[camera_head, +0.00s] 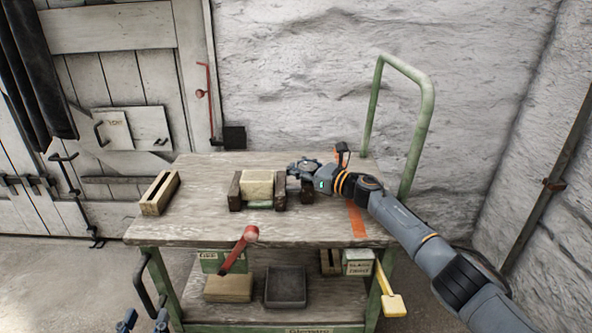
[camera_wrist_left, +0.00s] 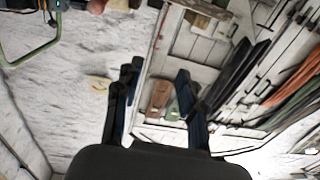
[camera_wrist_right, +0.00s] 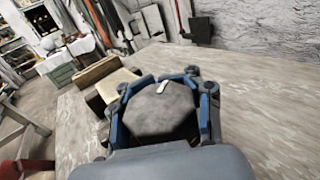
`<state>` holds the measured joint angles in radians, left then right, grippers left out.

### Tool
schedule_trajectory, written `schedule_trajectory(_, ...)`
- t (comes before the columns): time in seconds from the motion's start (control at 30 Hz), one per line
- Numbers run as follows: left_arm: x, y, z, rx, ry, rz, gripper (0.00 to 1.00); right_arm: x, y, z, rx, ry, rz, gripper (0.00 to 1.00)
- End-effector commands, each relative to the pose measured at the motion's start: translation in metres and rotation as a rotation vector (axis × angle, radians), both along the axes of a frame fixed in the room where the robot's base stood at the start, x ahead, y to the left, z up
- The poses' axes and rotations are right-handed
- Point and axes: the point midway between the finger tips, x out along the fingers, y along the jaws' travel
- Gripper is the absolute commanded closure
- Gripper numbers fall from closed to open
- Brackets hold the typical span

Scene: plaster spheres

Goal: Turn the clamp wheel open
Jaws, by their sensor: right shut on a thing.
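The clamp holds a pale block (camera_head: 258,185) between dark wooden jaws (camera_head: 234,188) on the cart's top. The clamp wheel (camera_wrist_right: 160,112) is a grey, many-sided disc with a small white mark near its far edge. My right gripper (camera_head: 303,168) reaches in from the right, beside the clamp's right jaw. In the right wrist view its blue fingers (camera_wrist_right: 158,82) are closed around the wheel's sides. My left gripper (camera_head: 144,320) is low at the front left, away from the clamp. Its fingers (camera_wrist_left: 158,76) stand apart with nothing between them.
The cart top (camera_head: 190,218) is mostly clear around a slotted wooden block (camera_head: 160,193) at left. A green handle (camera_head: 428,105) rises at the right rear. A red-knobbed lever (camera_head: 248,235) stands at the front edge, and a yellow lever (camera_head: 393,303) sticks out front right.

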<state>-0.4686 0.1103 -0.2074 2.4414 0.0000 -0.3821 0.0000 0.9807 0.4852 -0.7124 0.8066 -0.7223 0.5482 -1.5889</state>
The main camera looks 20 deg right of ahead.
Motion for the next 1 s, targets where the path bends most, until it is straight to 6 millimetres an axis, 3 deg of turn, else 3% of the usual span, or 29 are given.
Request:
schedule_trajectory(0.03,0.000,-0.001,0.004,-0.008,-0.031,-0.002,0.60,-0.001,-0.002,-0.009,-0.008,0.009,0.005,0.98)
schedule_trajectory(0.3,0.000,-0.003,0.021,-0.030,-0.115,-0.006,0.60,-0.002,-0.001,-0.008,-0.009,0.010,0.019,0.98)
schedule_trajectory(0.67,0.000,-0.003,0.022,-0.031,-0.120,-0.006,0.60,-0.002,-0.002,-0.008,-0.008,0.009,0.019,0.98)
schedule_trajectory(0.7,0.000,-0.003,0.022,-0.031,-0.120,-0.006,0.60,-0.002,-0.002,-0.008,-0.008,0.009,0.019,0.60)
schedule_trajectory(0.8,0.000,-0.003,0.022,-0.031,-0.120,-0.006,0.60,-0.002,-0.001,-0.006,-0.007,0.007,0.018,0.40)
schedule_trajectory(1.0,0.000,-0.003,0.022,-0.031,-0.120,-0.006,0.60,-0.001,0.000,-0.003,-0.004,0.003,0.019,0.40)
